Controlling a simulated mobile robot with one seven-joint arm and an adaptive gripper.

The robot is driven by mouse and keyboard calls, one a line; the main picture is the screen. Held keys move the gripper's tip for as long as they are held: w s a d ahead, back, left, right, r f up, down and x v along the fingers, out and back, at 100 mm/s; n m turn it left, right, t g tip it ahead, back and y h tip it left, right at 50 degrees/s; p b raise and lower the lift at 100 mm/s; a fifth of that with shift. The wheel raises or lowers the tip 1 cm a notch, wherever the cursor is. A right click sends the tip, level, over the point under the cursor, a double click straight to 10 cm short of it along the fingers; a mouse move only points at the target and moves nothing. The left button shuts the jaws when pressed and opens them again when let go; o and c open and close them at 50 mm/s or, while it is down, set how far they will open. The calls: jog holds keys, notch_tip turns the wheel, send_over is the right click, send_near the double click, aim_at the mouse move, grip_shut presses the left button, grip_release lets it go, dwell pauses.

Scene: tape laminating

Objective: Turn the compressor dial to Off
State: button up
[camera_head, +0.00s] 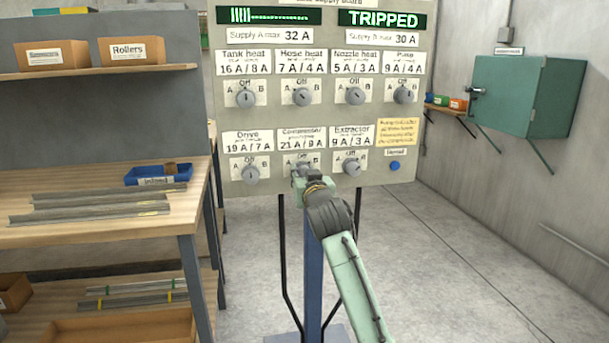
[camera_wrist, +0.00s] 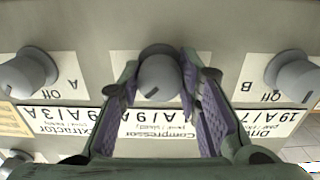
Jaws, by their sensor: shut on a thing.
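The supply board (camera_head: 205,110) stands ahead, with labelled round dials. The compressor dial is in the lower row, middle, under the label "Compressor 21A / 9A" (camera_head: 301,140). In the head view my gripper (camera_head: 303,172) covers most of it. In the wrist view, which is upside down, the grey compressor dial (camera_wrist: 158,78) sits between my two purple-padded fingers. My gripper (camera_wrist: 160,68) is shut on the dial, one finger on each side.
The Drive dial (camera_head: 251,174) and Extractor dial (camera_head: 351,169) flank it closely. A blue button (camera_head: 394,166) is at lower right. The upper right display (camera_head: 384,19) reads "TRIPPED"; supply A shows a bar. A workbench (camera_head: 185,222) stands left; open floor lies right.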

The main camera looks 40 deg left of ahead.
jog(key=shift+w, duration=0.1)
jog(key=shift+c, duration=1)
jog(key=shift+n, duration=0.3)
jog(key=n, duration=0.3)
jog(key=shift+r+n, duration=0.1)
jog(key=shift+n, duration=0.2)
jog(key=shift+n+p, duration=0.35)
jog(key=shift+n, duration=1.85)
jog(key=shift+d, duration=0.1)
jog(key=o, duration=1.1)
jog(key=shift+a, duration=0.2)
jog(key=shift+o, duration=0.2)
jog(key=shift+d, duration=0.1)
